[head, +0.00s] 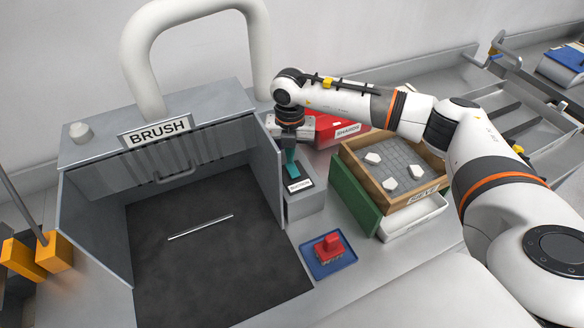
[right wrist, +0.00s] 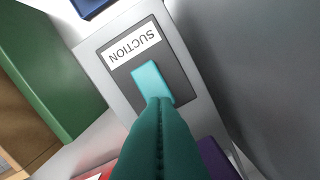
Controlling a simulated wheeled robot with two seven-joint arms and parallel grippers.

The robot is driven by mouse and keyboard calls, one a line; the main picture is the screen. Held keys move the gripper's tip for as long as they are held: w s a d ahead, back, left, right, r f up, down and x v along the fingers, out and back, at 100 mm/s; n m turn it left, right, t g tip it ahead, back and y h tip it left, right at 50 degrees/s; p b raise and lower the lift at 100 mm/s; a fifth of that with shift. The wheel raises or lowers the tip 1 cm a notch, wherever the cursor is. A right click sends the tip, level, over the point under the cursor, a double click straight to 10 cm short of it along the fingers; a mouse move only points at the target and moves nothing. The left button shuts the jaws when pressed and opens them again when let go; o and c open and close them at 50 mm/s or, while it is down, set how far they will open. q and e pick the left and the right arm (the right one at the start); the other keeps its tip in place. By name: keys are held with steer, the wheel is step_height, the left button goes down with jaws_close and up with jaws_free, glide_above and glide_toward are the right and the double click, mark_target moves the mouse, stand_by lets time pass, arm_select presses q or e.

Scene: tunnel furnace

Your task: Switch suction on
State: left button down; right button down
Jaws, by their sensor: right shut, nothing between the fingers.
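The suction switch is a light teal rocker (right wrist: 152,80) on a dark plate with a white SUCTION label (right wrist: 134,45). In the head view the label (head: 300,185) shows on top of a grey box (head: 306,206) beside the booth's right wall. My right gripper (head: 291,172) points down over this box. In the right wrist view its teal fingers (right wrist: 159,102) are closed together, with nothing between them. Their tips overlap the rocker's near end; I cannot tell whether they touch it. The rocker's near end is hidden. My left gripper is not in view.
The BRUSH booth (head: 283,185) stands left of the switch, with a thin white rod (head: 200,227) on its dark floor. A green panel (head: 352,198) and wooden tray (head: 436,171) stand at the right. A red-handled brush (head: 329,248) lies on a blue mat (head: 347,262) in front.

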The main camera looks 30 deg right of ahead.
mark_target(290, 165)
steer(key=shift+f+b, duration=0.7)
steer(key=shift+f, duration=0.25)
stand_by(0.8)
steer(key=shift+r, duration=0.1)
steer(key=shift+r+p, duration=2.2)
steer(key=shift+r, duration=1.3)
steer(key=shift+f, duration=0.1)
